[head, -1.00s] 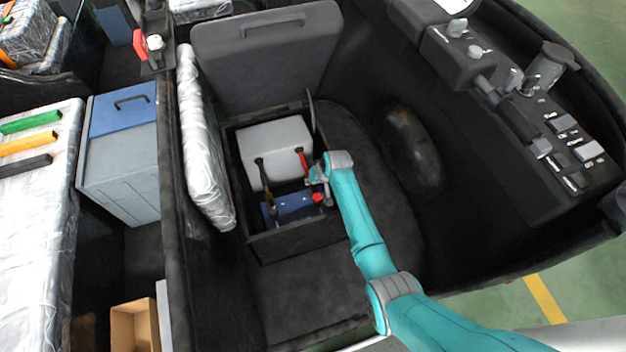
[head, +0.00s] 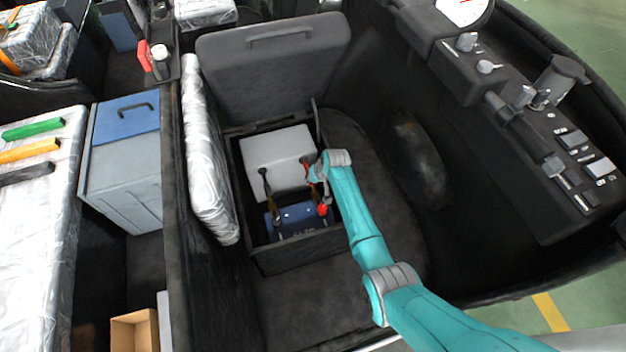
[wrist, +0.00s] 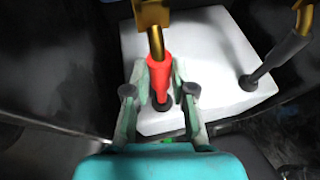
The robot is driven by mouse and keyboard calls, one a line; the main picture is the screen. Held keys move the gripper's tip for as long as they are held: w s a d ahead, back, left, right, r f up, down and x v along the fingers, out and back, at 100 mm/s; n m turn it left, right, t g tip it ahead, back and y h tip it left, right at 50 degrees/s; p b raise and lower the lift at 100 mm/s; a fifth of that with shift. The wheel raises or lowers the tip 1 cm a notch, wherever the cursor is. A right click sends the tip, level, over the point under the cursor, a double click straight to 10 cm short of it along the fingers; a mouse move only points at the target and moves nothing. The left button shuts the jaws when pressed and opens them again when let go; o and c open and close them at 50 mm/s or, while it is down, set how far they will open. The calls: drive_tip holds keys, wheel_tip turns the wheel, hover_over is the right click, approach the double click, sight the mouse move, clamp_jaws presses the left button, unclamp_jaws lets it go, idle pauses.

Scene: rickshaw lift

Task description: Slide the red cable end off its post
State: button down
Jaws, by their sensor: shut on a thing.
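The red cable end (wrist: 158,78), a red sleeve with a brass-coloured lug (wrist: 152,14) at its tip, lies between the two fingers of my gripper (wrist: 160,98) in the wrist view. My gripper is shut on the red sleeve. In the head view, my gripper (head: 318,176) is over the right side of the open compartment and hides most of the red cable. A blue battery (head: 292,222) sits at the compartment's near side, with a red cap (head: 323,210) at its right post. I cannot tell whether the lug still surrounds the post.
A light grey box (head: 276,155) fills the compartment's far side. A second, dark-sleeved cable (head: 265,184) with a brass lug (wrist: 303,18) stands to the left in the head view. The compartment rim (head: 295,257) and raised seat lid (head: 275,70) bound the space.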

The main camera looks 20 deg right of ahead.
drive_tip(key=c, duration=1)
unclamp_jaws()
drive_tip(key=shift+w, duration=0.15)
drive_tip(key=shift+o, duration=0.2)
drive_tip(key=v, duration=1.2)
